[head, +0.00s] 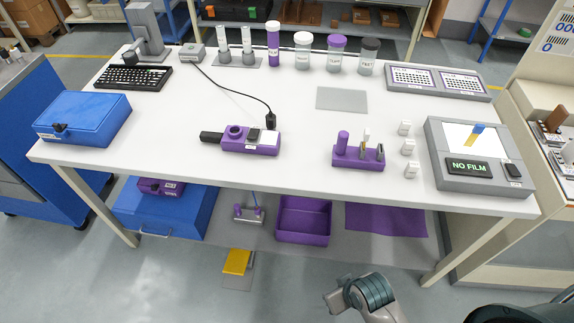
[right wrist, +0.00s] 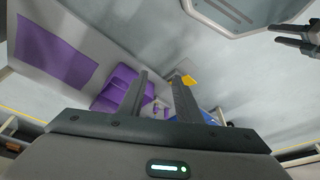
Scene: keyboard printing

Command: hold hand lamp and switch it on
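A purple hand-held unit with a black end, a round knob and a black switch-like part, which looks like the hand lamp (head: 250,141), lies on the front middle of the white table. Whether it is lit cannot be told. A black cord runs from a small box to a plug (head: 270,121) just behind it. In the right wrist view my right gripper (right wrist: 160,78) is open and empty, pointing down past the lower shelf. My left gripper (right wrist: 273,35) shows at the upper right of that view, its fingers apart and empty. Neither gripper is near the unit.
On the white table (head: 290,178) stand a blue case (head: 84,117) at left, a keyboard (head: 133,78), several jars behind, a purple holder (head: 358,153) and a grey "NO FILM" device (head: 475,190) at right. A grey mat (head: 342,99) lies behind. The front edge is mostly clear.

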